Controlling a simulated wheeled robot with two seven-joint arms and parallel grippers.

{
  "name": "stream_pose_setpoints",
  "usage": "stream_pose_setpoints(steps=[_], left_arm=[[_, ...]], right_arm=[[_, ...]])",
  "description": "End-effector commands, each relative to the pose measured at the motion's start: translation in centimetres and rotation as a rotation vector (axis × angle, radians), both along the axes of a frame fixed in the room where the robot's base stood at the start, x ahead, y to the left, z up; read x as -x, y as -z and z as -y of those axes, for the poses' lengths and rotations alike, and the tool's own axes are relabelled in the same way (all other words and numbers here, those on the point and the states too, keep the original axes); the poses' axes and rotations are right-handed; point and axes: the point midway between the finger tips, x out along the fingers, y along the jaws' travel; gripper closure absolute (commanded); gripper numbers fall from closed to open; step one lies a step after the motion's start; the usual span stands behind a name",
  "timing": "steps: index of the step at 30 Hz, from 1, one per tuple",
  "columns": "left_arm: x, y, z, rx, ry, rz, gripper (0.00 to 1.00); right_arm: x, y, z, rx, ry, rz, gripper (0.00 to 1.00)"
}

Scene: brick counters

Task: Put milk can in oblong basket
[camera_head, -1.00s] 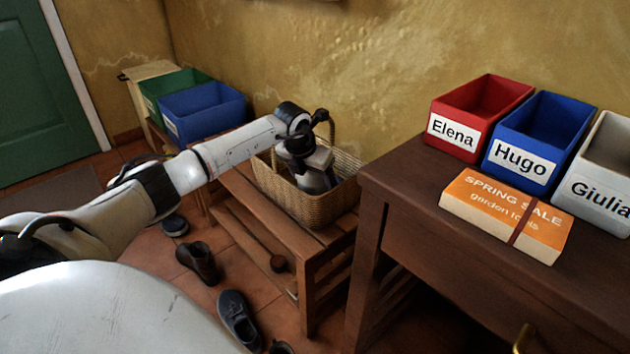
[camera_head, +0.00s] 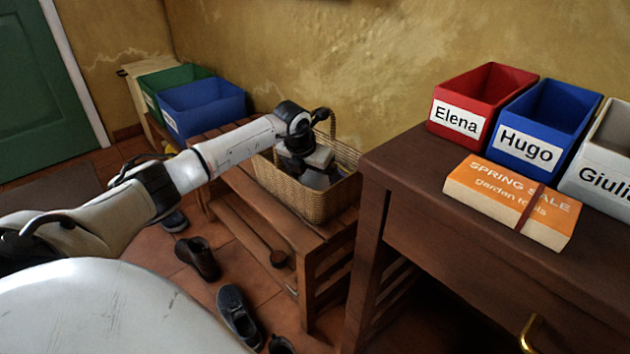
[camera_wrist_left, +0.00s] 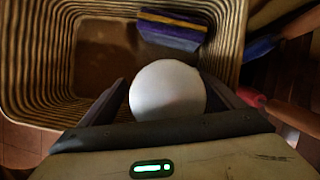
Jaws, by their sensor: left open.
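The oblong basket (camera_head: 312,205) is woven wicker with a tall handle and stands on a wooden bench. Its ribbed wall also shows in the left wrist view (camera_wrist_left: 40,65). My left gripper (camera_head: 318,178) reaches down into the basket. In the left wrist view my left gripper (camera_wrist_left: 165,88) is open, with one finger on each side of a round white top, which looks like the milk can (camera_wrist_left: 167,92). The can's lower part is hidden, and I cannot tell whether the fingers touch it. My right gripper is not in view.
A purple item with a yellow stripe (camera_wrist_left: 172,30) lies in the basket. Right of the basket stands a dark table (camera_head: 410,215) with labelled bins (camera_head: 478,105) and an orange box (camera_head: 512,203). A blue bin (camera_head: 203,110) stands left. Shoes (camera_head: 238,315) lie on the floor.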

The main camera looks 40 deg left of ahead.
Motion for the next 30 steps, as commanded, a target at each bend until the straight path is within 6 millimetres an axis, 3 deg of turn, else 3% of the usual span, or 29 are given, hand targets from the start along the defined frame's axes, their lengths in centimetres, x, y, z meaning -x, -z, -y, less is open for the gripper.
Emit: stream_pose_setpoints(steps=[7,18,30], left_arm=[[0.8,-2.4,0.2,-0.002,0.001,0.000,0.10],[3.4,-8.6,0.7,-0.002,0.001,0.002,0.10],[3.9,-9.5,0.9,0.000,0.000,0.000,0.10]], right_arm=[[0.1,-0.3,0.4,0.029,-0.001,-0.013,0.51],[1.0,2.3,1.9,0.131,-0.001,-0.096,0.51],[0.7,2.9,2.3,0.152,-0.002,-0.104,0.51]])
